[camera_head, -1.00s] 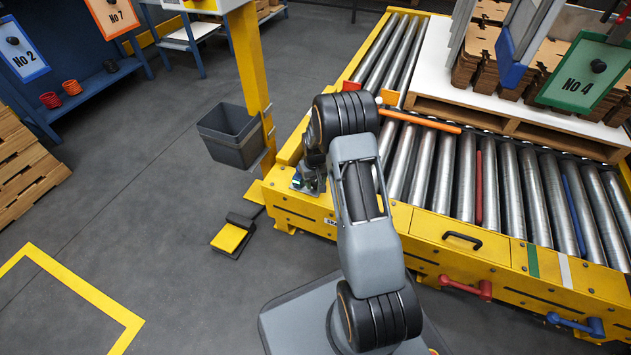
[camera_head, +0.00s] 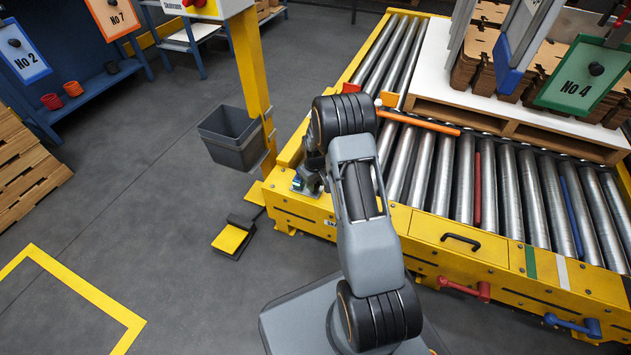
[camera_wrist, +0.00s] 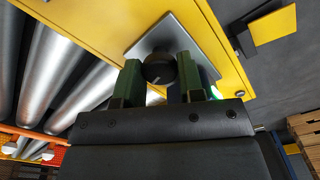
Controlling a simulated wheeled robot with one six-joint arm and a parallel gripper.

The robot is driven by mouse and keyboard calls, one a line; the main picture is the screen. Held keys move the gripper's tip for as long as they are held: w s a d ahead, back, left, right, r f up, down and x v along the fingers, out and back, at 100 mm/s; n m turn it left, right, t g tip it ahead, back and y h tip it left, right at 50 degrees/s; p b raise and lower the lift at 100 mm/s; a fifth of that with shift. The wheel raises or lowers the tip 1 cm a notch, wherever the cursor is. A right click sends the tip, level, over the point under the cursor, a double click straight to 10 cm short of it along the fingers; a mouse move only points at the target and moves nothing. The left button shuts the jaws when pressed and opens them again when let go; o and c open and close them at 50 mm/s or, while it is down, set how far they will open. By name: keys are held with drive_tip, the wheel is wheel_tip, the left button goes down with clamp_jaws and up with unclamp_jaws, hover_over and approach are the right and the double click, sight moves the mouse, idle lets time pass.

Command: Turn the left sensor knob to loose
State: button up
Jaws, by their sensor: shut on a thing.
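In the wrist view a round black knob (camera_wrist: 159,68) sits on a square grey metal plate (camera_wrist: 185,34) fixed to the yellow conveyor frame. A short pale mark shows low on the knob. My gripper (camera_wrist: 159,77) has one green-padded finger on each side of the knob and is shut on it. In the head view my gripper is at the left end of the yellow frame (camera_head: 413,222), mostly hidden by my arm, and the knob cannot be made out there. Whether the knob stands at loose cannot be read.
Steel rollers (camera_head: 440,170) run right of my arm, with a white-topped pallet (camera_head: 450,75) of cardboard blanks behind. A yellow post with a grey bin (camera_head: 230,137) and a yellow foot pedal (camera_head: 230,239) stand left. Red (camera_head: 466,289) and blue (camera_head: 573,325) handles stick out in front.

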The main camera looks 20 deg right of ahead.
drive_tip(key=n+p, duration=0.2)
drive_tip(key=n, duration=0.3)
drive_tip(key=shift+r+n, duration=0.15)
drive_tip(key=shift+n, duration=0.15)
drive_tip(key=n+p, duration=0.1)
drive_tip(key=n, duration=0.5)
drive_tip(key=n+p, duration=0.1)
drive_tip(key=n, duration=0.3)
drive_tip(key=shift+n, duration=0.4)
drive_tip(key=shift+n+p, duration=0.3)
drive_tip(key=shift+n, duration=2.2)
drive_tip(key=o, duration=0.6)
drive_tip(key=shift+o, duration=0.2)
wheel_tip(320, 180, up, 14)
drive_tip(key=p, duration=0.4)
drive_tip(key=shift+p, duration=0.35)
